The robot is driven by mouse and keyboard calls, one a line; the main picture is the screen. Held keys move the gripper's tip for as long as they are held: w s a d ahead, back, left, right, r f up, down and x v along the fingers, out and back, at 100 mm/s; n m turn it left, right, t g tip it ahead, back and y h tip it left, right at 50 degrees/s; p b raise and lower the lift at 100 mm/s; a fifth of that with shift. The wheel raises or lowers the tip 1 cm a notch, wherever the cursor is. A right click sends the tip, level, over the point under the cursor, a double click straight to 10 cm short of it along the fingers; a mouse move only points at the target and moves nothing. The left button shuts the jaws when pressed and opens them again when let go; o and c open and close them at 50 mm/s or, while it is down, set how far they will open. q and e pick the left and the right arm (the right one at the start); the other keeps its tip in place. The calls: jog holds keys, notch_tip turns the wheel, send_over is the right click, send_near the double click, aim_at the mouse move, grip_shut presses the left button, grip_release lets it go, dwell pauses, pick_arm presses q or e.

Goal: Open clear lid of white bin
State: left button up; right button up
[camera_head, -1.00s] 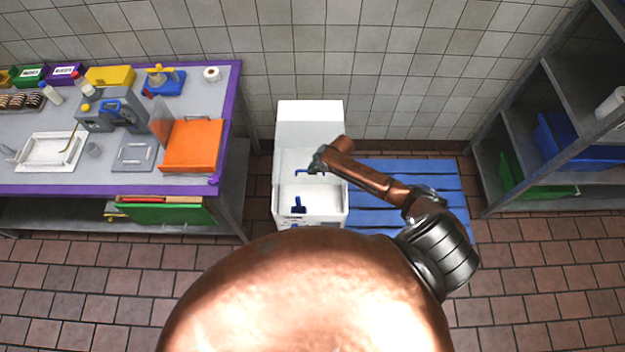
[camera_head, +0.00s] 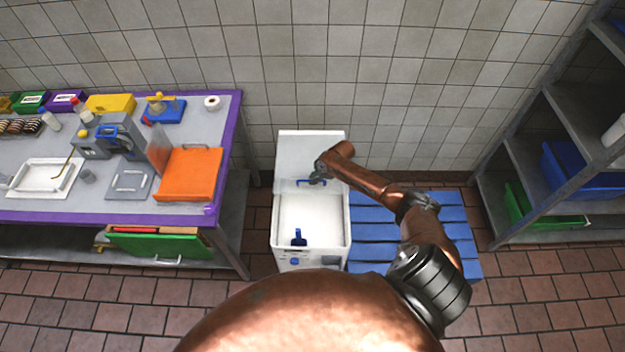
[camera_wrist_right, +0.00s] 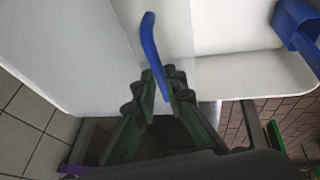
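The white bin (camera_head: 276,222) stands on the floor in the middle of the head view. Its clear lid (camera_head: 287,185) is hard to make out, with a blue handle (camera_head: 308,182) toward the back of the bin's opening. The front of the opening is uncovered, showing the white inside. My right gripper (camera_head: 317,180) is at the handle. In the right wrist view, the blue handle (camera_wrist_right: 151,50) runs down between the dark fingers of my right gripper (camera_wrist_right: 161,85), which are close together around it. My left gripper is not in view.
A blue scoop (camera_head: 298,238) is at the bin's front; it also shows in the right wrist view (camera_wrist_right: 297,25). A blue slatted pallet (camera_head: 372,233) lies right of the bin. A purple-edged table (camera_head: 110,218) stands left, shelves (camera_head: 490,190) right. A tiled wall is behind.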

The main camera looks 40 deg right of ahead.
jog(key=o, duration=0.4)
jog(key=shift+c, duration=0.2)
jog(key=shift+r, duration=0.1)
jog(key=v, duration=1.2)
